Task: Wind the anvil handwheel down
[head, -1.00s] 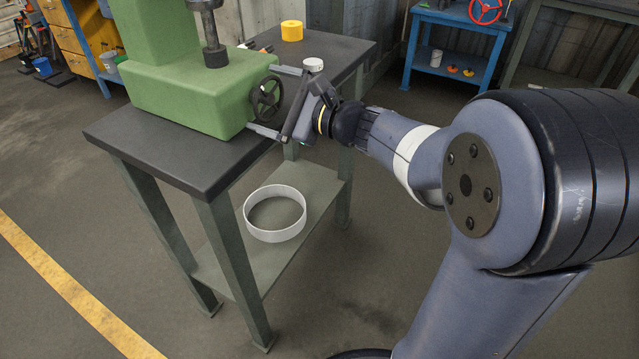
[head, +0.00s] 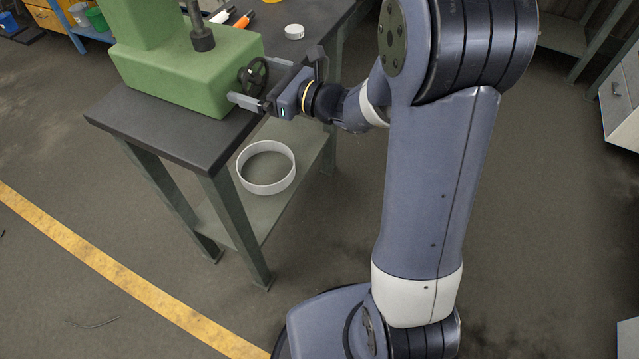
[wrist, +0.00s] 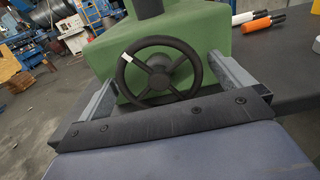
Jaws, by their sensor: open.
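The black anvil handwheel (head: 253,76) sits on the front face of the green machine (head: 190,70), which stands on the dark-topped bench. In the wrist view the handwheel (wrist: 158,70) shows its full rim, spokes and hub, with a small white mark at the rim's upper left. My gripper (head: 262,88) is open in front of the handwheel, one finger on each side of it. In the wrist view my gripper's fingers (wrist: 160,85) reach forward along the left and right of the rim. I cannot tell whether either finger touches the rim.
A white ring (head: 266,186) lies on the bench's lower shelf. A yellow floor line (head: 110,265) runs across the front left. The floor in front of the bench is clear.

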